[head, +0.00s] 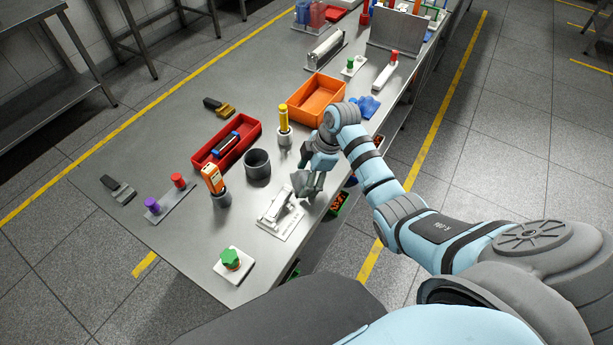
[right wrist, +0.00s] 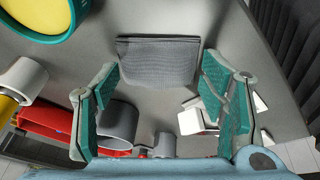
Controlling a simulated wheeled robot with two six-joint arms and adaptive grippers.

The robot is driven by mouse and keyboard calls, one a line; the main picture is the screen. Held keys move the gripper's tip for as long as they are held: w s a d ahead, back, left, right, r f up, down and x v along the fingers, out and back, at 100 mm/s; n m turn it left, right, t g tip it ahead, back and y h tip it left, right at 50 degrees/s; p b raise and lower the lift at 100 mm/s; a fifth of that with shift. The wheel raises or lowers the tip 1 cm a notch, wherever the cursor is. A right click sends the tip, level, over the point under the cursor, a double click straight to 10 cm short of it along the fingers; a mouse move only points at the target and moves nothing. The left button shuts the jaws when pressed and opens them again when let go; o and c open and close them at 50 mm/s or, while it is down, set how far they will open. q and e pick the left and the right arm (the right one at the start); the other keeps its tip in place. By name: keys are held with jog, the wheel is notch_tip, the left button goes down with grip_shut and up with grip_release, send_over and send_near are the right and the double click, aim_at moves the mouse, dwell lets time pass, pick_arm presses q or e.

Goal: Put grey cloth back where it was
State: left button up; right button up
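The grey cloth (right wrist: 158,62) shows in the right wrist view as a folded, finely woven patch lying on the grey table. My right gripper (right wrist: 160,80) is open, its teal-padded fingers spread to either side of the cloth. The fingertips are close to the cloth's side edges; I cannot tell whether they touch it. In the head view my right gripper (head: 308,186) is low over the table near its right edge, and it largely hides the cloth there. My left gripper is not in view.
A grey cup (head: 258,164), a holder with a yellow-handled tool (head: 284,118) and a white fixture (head: 278,212) stand close around the right gripper. A red tray (head: 248,128) and an orange bin (head: 318,98) are farther off.

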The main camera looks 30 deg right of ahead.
jog(key=shift+s+r, duration=0.1)
jog(key=shift+r, duration=0.05)
jog(key=p+v, duration=0.1)
jog(key=v, duration=1.1)
